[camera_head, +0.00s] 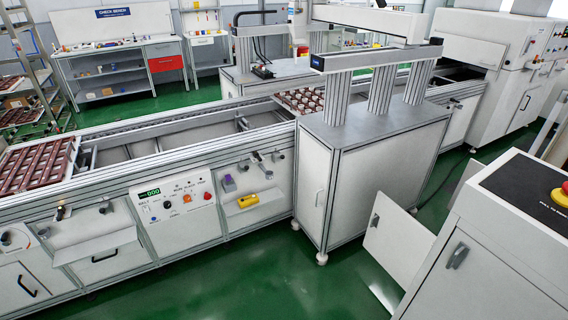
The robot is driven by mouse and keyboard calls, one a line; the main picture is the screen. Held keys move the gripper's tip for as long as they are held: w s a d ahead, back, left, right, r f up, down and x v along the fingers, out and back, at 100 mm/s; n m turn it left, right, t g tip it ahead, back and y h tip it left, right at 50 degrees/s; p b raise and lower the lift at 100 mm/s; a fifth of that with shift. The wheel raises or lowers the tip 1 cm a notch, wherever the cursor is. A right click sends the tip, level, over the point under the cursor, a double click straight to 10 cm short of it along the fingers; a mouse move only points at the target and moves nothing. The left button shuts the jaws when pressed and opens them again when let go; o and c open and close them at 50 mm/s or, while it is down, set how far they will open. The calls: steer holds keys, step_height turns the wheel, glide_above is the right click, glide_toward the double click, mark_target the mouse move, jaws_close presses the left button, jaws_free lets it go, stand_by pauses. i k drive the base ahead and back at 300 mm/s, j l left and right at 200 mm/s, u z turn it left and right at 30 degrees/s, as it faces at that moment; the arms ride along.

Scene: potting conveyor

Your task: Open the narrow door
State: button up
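A narrow white door (312,203) is on the left face of the grey-topped cabinet in the middle, with a small upright handle (319,197) near its right side. It looks shut. A white door panel (398,238) with a dark handle (375,220) stands swung out beside the white cabinet at the right. A further door (478,278) with a grey handle (457,255) is on that cabinet's front and looks shut. I cannot tell by name alone which is the narrow door. My gripper is not in view.
The conveyor (180,140) runs along the back, with brown trays (38,162) on it. A control panel (175,205) and a yellow item (248,201) are on its front. The right cabinet has a red emergency button (562,190). Green floor (290,285) is clear in front.

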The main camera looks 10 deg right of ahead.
mark_target(314, 160)
steer(key=i+j+z, duration=0.25)
steer(key=i, duration=0.2)
steer(key=i+j+z, duration=0.25)
steer(key=i+j, duration=0.3)
steer(key=i, duration=0.55)
steer(key=i+j+z, duration=0.15)
steer(key=i, duration=0.5)
